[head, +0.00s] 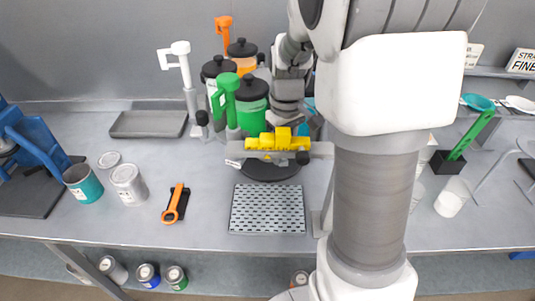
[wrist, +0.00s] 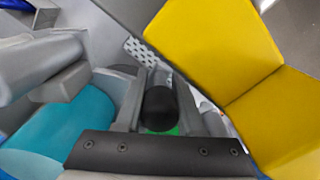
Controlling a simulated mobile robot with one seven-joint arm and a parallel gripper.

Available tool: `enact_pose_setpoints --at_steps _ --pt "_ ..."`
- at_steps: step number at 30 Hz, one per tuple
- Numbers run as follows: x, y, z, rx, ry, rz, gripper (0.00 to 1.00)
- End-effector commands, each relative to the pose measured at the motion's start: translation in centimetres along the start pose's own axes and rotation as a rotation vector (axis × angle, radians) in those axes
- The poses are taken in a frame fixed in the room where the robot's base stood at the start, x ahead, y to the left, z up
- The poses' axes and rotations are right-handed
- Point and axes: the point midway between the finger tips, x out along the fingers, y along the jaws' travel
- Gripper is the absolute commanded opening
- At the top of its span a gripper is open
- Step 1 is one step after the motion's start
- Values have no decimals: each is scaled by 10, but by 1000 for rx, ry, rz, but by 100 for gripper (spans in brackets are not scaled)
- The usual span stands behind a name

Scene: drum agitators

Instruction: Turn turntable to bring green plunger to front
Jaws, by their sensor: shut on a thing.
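The turntable (head: 271,173) shows as a dark disc edge under a cluster of drums. The green plunger (head: 229,92) stands at the cluster's front left, beside a green drum (head: 252,108) with a black lid. A white plunger (head: 181,62) is at the left and an orange plunger (head: 224,30) at the back. A teal part (wrist: 60,135) shows at the left in the wrist view. My gripper (wrist: 164,96) is shut on a black knob (wrist: 160,108), with some green below it. My arm hides much of the right side; in the head view the fingertips are not clear.
A yellow block (head: 276,140) at the front of the cluster is very close in the wrist view (wrist: 215,45). A perforated tray (head: 267,208) lies in front. A green-handled item (head: 470,136) stands right.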

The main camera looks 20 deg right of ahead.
Motion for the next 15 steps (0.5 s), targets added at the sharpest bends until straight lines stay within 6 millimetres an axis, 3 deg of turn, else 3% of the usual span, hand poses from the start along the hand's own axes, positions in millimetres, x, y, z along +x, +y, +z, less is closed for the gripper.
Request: enact_pose_setpoints --at_steps 15 --pt "-2 53 16 -82 8 6 0"
